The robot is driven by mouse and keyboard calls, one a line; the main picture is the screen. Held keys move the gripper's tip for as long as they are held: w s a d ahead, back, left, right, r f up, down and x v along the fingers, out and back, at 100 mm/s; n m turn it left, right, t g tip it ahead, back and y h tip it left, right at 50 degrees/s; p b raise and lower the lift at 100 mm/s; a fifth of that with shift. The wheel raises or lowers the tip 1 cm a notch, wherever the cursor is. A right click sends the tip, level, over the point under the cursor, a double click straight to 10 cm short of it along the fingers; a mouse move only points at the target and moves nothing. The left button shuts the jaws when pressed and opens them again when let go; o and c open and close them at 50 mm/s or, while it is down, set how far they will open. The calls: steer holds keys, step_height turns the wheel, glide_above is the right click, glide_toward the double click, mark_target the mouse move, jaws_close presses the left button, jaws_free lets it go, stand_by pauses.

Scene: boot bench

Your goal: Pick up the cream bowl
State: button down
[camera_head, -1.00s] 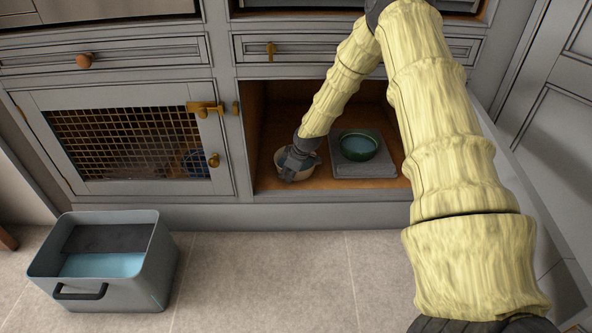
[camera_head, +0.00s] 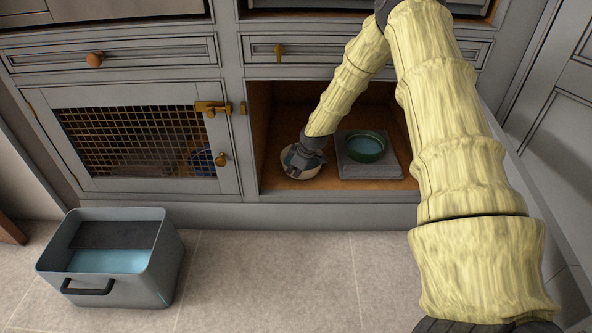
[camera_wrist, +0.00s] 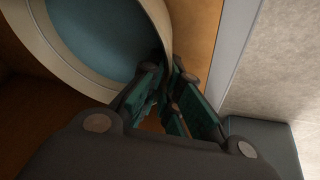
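The cream bowl (camera_head: 302,172), blue inside, is at the left of the open cupboard compartment, looking slightly tilted. My gripper (camera_head: 298,157) reaches down over its rim in the head view. In the wrist view the bowl (camera_wrist: 85,72) fills the upper left. The gripper's fingers (camera_wrist: 175,82) converge there, with the bowl's rim and wall between the tips. The gripper looks shut on that wall. The tips are partly hidden by the bowl and the finger links. Whether the bowl's base touches the compartment floor cannot be told.
A green bowl (camera_head: 366,146) stands on a grey slab (camera_head: 372,172) just right of the cream bowl. The compartment's left wall and mesh door (camera_head: 140,140) are close on the left. A grey-blue bin (camera_head: 160,260) with a dark handle stands on the floor at left. The floor in front is clear.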

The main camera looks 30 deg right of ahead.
step_height(320, 180, up, 2)
steer(key=shift+r+p, duration=0.15)
steer(key=shift+p, duration=0.5)
steer(key=shift+r+p, duration=0.4)
steer(key=shift+r, duration=0.15)
steer(key=s+a+p, duration=0.6)
steer(key=s+a, duration=0.2)
steer(key=s, duration=0.6)
steer(key=shift+r, duration=0.4)
steer(key=shift+w, duration=0.1)
